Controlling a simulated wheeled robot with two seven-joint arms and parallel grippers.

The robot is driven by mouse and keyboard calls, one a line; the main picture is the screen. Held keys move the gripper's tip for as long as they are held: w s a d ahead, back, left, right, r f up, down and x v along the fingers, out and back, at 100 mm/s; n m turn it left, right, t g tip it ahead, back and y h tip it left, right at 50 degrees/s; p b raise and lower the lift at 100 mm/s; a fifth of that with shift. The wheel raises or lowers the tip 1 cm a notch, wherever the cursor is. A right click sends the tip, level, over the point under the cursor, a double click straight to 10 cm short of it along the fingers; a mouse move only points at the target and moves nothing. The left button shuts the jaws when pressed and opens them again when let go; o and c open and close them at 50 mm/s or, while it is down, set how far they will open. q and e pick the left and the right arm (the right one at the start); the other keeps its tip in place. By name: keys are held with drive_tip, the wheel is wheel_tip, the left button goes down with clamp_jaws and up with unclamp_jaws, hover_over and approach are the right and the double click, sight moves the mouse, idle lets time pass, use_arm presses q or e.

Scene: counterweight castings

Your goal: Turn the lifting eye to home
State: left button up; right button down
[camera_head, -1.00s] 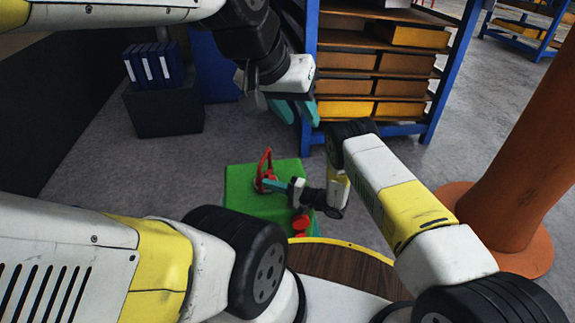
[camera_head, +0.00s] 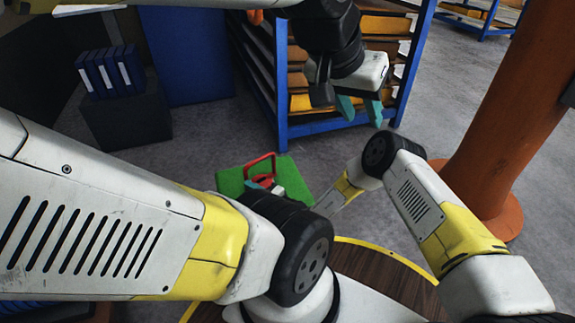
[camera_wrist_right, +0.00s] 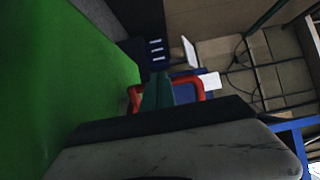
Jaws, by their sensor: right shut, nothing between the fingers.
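The red lifting eye (camera_head: 261,163) is a loop standing on a green casting (camera_head: 231,182) on the floor side of my base. My right gripper (camera_head: 263,184) is at the foot of the eye, largely hidden behind my own arm. In the right wrist view its shut teal fingers (camera_wrist_right: 157,91) lie across the middle of the red eye (camera_wrist_right: 198,86), with red showing on both sides. I cannot tell whether they touch it. My left gripper (camera_head: 359,109) is open and empty, raised well away from the casting. The near part of the casting is hidden by my arm.
A blue-framed shelf (camera_head: 283,90) with boxes stands behind the casting. A dark box (camera_head: 128,120) with blue binders (camera_head: 110,72) is at the left. An orange column (camera_head: 510,125) rises at the right. A round wooden top (camera_head: 375,280) with a yellow rim is in front.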

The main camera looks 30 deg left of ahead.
drive_tip(key=shift+s+a, duration=0.1)
drive_tip(key=shift+a, duration=1.55)
idle(0.4)
